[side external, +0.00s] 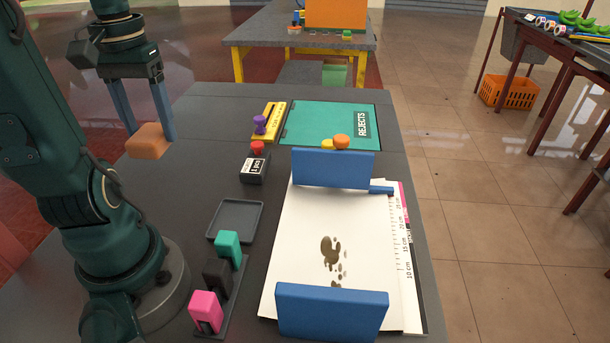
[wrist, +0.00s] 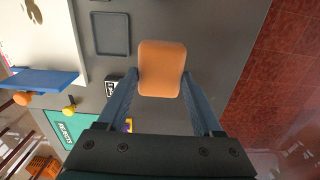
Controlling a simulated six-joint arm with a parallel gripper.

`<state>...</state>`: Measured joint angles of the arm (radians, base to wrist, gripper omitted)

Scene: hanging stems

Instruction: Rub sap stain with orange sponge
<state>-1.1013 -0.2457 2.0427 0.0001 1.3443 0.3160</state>
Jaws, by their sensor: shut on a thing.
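An orange sponge (side external: 148,141) is held between the fingers of my gripper (side external: 146,122), raised above the left side of the dark table. In the wrist view the same sponge (wrist: 162,68) sits between the fingertips of my gripper (wrist: 162,80), clear of the table. The sap stain (side external: 331,255) is a brown blotch with several smaller spots on a white sheet (side external: 300,230). The stain lies between two blue blocks, and its lower end is partly hidden by the near one. My gripper is far to the left of the stain.
Blue blocks stand at the sheet's far end (side external: 333,168) and near end (side external: 332,312). A ruler (side external: 408,240) lies along its right edge. An empty grey tray (side external: 235,220), a rack with pink, black and green pieces (side external: 218,285), a dark labelled box (side external: 255,168) and a green REJECTS mat (side external: 310,125) surround it.

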